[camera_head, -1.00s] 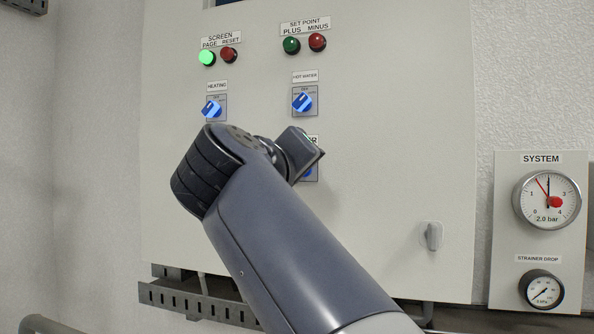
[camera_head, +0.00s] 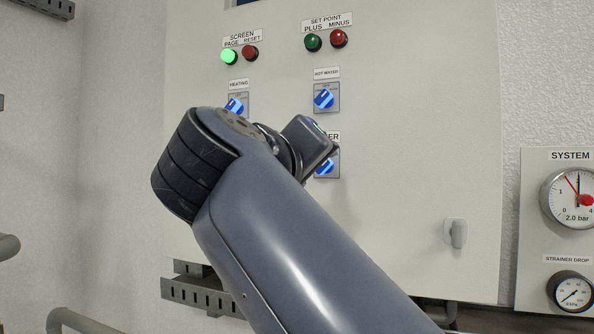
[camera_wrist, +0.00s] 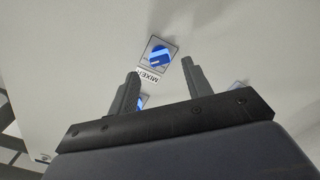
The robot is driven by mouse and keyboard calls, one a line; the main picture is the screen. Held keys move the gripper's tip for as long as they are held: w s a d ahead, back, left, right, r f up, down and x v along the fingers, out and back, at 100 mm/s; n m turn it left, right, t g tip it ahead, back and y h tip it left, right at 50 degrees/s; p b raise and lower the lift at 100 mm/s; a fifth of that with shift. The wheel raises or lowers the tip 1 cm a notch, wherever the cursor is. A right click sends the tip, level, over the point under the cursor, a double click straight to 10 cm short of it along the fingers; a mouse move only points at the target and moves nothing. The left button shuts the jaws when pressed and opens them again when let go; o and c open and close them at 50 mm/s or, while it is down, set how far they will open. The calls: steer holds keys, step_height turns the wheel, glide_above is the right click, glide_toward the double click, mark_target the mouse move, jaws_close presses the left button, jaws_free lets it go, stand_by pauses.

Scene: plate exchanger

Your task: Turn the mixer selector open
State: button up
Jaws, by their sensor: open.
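The mixer selector (camera_wrist: 158,57) is a blue knob on a grey square plate, with the label MIXER upside down beside it in the wrist view. In the head view the mixer selector (camera_head: 325,165) shows in part behind my wrist, which also covers part of its label. My gripper (camera_wrist: 160,68) is open and empty. Its two fingers point at the panel, and the mixer knob appears between and just beyond the fingertips. I see no contact, but the depth gap is hard to judge.
The hot water selector (camera_head: 324,98) sits above the mixer selector, and the heating selector (camera_head: 236,106) is to its left. Push buttons (camera_head: 313,42) line the panel's top. A grey latch (camera_head: 456,233) juts out at lower right, near the gauges (camera_head: 571,291).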

mark_target(324, 166)
steer(key=v, duration=0.6)
steer(key=shift+w+d, duration=0.1)
stand_by(0.5)
steer(key=p+x, duration=0.1)
steer(key=x, duration=0.9)
steer(key=shift+w, duration=0.25)
steer(key=shift+s, duration=0.1)
